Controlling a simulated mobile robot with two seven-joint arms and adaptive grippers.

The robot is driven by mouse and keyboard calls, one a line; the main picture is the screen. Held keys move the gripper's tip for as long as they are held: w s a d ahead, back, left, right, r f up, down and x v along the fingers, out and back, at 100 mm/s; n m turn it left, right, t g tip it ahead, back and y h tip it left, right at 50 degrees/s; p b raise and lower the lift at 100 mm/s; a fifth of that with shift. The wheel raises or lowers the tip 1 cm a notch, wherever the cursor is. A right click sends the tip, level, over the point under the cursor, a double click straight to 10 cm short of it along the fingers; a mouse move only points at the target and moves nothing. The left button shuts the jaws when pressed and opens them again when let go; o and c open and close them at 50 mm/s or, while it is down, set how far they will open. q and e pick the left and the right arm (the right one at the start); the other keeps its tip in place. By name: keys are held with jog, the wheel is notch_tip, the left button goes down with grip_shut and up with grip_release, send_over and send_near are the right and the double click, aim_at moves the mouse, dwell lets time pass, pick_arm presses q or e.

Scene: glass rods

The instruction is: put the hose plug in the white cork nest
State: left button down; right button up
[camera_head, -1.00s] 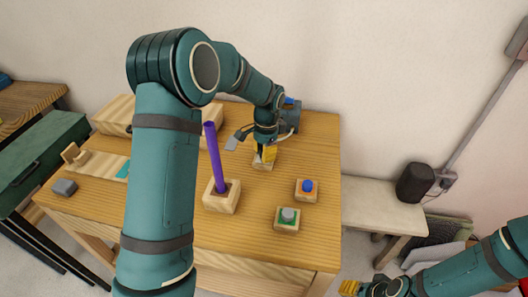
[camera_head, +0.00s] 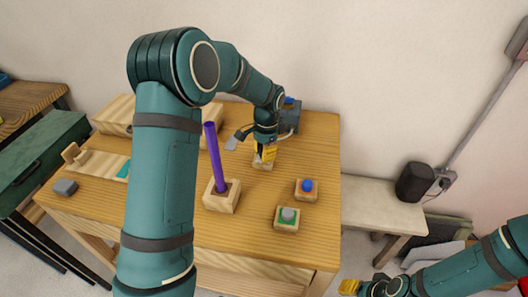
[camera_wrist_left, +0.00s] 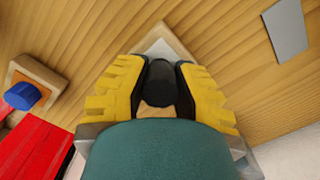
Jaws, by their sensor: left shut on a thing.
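The black hose plug (camera_wrist_left: 161,84) is between the yellow fingers of my left gripper (camera_wrist_left: 160,88), which is shut on it. The white cork nest (camera_wrist_left: 163,45), a wooden block with a white top, lies directly under the plug. I cannot tell whether the plug's lower end is inside the nest or just above it. In the head view my left gripper (camera_head: 265,153) points down at the nest (camera_head: 262,166), mostly covering it. My right gripper (camera_head: 350,287) is at the bottom edge, away from the table; its fingers are unclear.
A purple rod (camera_head: 214,155) stands tilted in a wooden block (camera_head: 222,204). A blue plug (camera_head: 308,185) and a grey plug (camera_head: 288,214) sit in wooden nests at the right. A grey flat plate (camera_wrist_left: 287,30) lies near the gripper.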

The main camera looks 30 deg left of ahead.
pick_arm(q)
jog(key=shift+f, duration=0.4)
dwell(0.6)
jog(key=shift+r, duration=0.25)
jog(key=shift+r+p, duration=0.45)
jog(key=shift+p, duration=0.1)
jog(key=shift+r, duration=0.15)
dwell(0.6)
jog(key=shift+f, duration=0.8)
dwell(0.6)
jog(key=shift+r, duration=0.2)
jog(key=shift+r, duration=0.35)
